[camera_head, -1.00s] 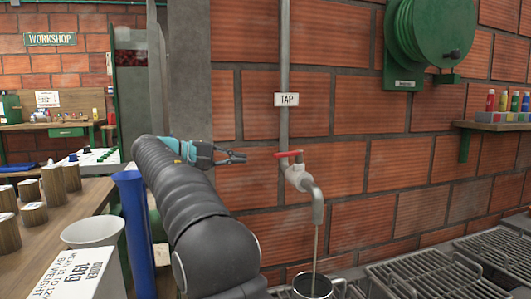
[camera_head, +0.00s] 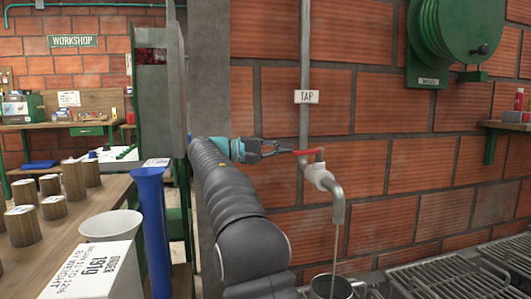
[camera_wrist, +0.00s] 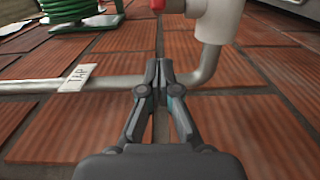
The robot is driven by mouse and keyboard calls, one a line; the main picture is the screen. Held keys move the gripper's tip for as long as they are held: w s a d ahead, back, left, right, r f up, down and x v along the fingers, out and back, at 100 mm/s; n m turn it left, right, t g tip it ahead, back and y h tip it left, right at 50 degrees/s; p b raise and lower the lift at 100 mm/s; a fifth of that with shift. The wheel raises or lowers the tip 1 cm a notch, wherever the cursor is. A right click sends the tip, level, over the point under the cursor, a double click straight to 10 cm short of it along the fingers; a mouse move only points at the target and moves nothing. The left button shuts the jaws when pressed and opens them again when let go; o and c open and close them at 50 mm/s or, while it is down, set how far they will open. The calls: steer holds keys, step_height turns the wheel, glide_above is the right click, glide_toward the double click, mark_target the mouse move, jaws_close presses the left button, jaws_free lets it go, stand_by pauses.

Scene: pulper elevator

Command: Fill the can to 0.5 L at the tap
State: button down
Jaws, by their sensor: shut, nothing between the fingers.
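The tap (camera_head: 322,178) is a white body with a grey spout on the brick wall, under a "TAP" label (camera_head: 307,97). Its red lever (camera_head: 312,152) points left. A thin stream of water (camera_head: 336,235) falls from the spout into the metal can (camera_head: 333,288), which stands below at the bottom edge of the view. The water level inside cannot be read. My gripper (camera_head: 288,148) is shut and empty, its tips at the left end of the lever; contact cannot be told.
Metal grates (camera_head: 460,275) lie right of the can. A green hose reel (camera_head: 450,30) hangs on the wall at upper right.

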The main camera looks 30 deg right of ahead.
mark_target(309, 151)
steer(key=shift+s+a+b, duration=0.15)
steer(key=shift+s+b, duration=0.45)
steer(key=shift+s, duration=1.4)
